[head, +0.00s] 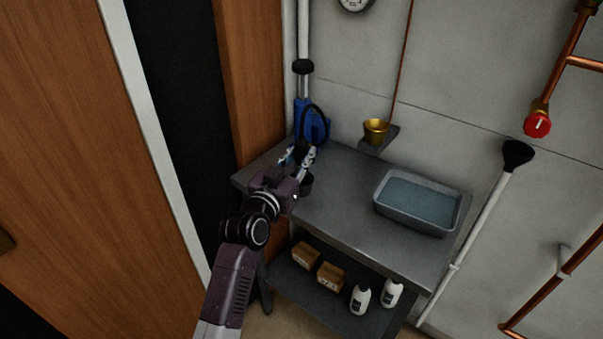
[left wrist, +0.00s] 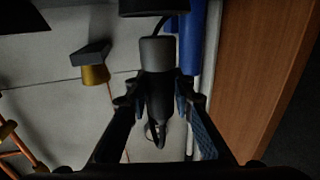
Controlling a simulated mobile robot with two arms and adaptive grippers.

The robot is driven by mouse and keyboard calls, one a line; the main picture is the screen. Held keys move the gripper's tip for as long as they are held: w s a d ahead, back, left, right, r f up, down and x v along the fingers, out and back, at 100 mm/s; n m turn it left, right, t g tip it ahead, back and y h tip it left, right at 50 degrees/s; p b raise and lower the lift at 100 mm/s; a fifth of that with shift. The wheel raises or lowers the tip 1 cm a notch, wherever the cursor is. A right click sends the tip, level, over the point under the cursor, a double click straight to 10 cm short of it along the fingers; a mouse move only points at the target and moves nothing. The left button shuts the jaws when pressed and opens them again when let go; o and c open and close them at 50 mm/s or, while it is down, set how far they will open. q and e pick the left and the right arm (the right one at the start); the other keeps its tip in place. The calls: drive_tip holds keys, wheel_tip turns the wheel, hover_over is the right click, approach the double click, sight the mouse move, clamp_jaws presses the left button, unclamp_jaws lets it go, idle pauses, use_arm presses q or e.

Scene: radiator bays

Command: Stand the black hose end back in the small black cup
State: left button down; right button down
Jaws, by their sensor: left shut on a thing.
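The black hose end (left wrist: 158,92), with a grey collar, is in my left gripper (head: 301,158). In the left wrist view, which looks upside down, the fingers (left wrist: 158,100) close on its two sides. The small black cup (head: 306,186) stands on the bench just below my left gripper, partly hidden by it. A black rim that appears to be the cup (left wrist: 154,8) shows at the top edge of the left wrist view, with a gap between it and the collar. The black hose loops up beside the blue pump (head: 313,124). My right gripper is not in view.
The grey bench (head: 338,212) carries a basin of water (head: 383,211) at its right. A brass cup (head: 376,131) sits on a small wall shelf behind. Boxes and white bottles stand on the lower shelf. The bench middle is clear.

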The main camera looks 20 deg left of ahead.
use_arm(q)
drive_tip(key=shift+f, duration=2.6)
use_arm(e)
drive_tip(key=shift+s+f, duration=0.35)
use_arm(q)
drive_tip(key=shift+b, duration=0.3)
drive_tip(key=shift+f, duration=0.3)
drive_tip(key=c, duration=1.7)
unclamp_jaws()
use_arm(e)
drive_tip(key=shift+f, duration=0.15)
use_arm(q)
drive_tip(key=shift+o, duration=0.2)
drive_tip(key=shift+r, duration=0.4)
drive_tip(key=s+a+p, duration=0.1)
drive_tip(key=s+p, duration=0.3)
drive_tip(key=s, duration=0.8)
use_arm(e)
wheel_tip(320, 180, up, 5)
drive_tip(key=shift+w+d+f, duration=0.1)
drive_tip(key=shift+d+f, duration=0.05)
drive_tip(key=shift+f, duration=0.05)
